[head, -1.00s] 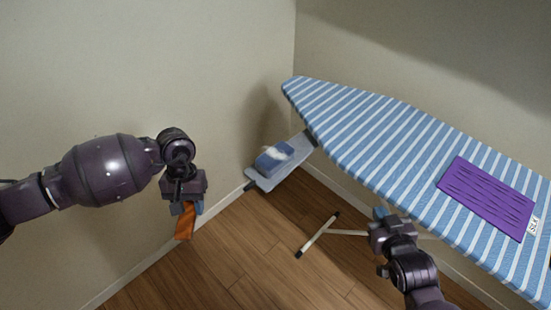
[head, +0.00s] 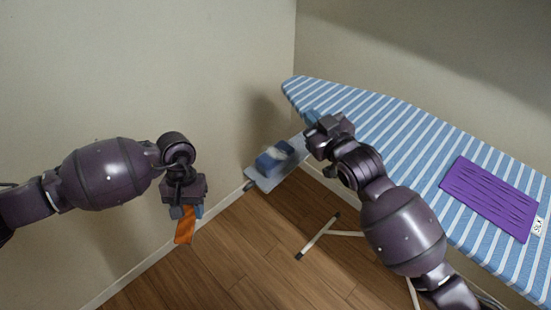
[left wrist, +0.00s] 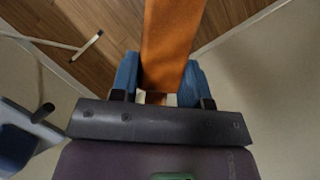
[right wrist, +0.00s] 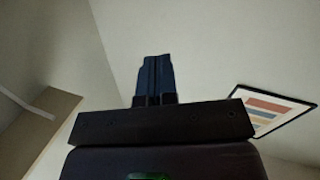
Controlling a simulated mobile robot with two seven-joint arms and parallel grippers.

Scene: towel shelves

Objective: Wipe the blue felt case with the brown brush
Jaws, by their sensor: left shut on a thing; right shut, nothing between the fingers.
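The blue felt case (head: 268,162) lies on a small pale shelf at the end of the ironing board, with a whitish patch on its top. My left gripper (head: 187,211) is shut on the brown brush (head: 184,226), which hangs down, apart from the case and to its left. In the left wrist view the brush (left wrist: 168,45) sits between the blue fingers; its far end is out of frame. My right gripper (head: 311,117) is shut and empty near the narrow end of the ironing board. Its closed fingers (right wrist: 154,78) show in the right wrist view.
The ironing board (head: 400,130) has a blue-and-white striped cover and bears a purple cloth (head: 490,197). The pale shelf (head: 290,171) juts out near the wall corner. A stand leg (head: 318,235) reaches over the wooden floor. A framed picture (right wrist: 270,109) hangs on a wall.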

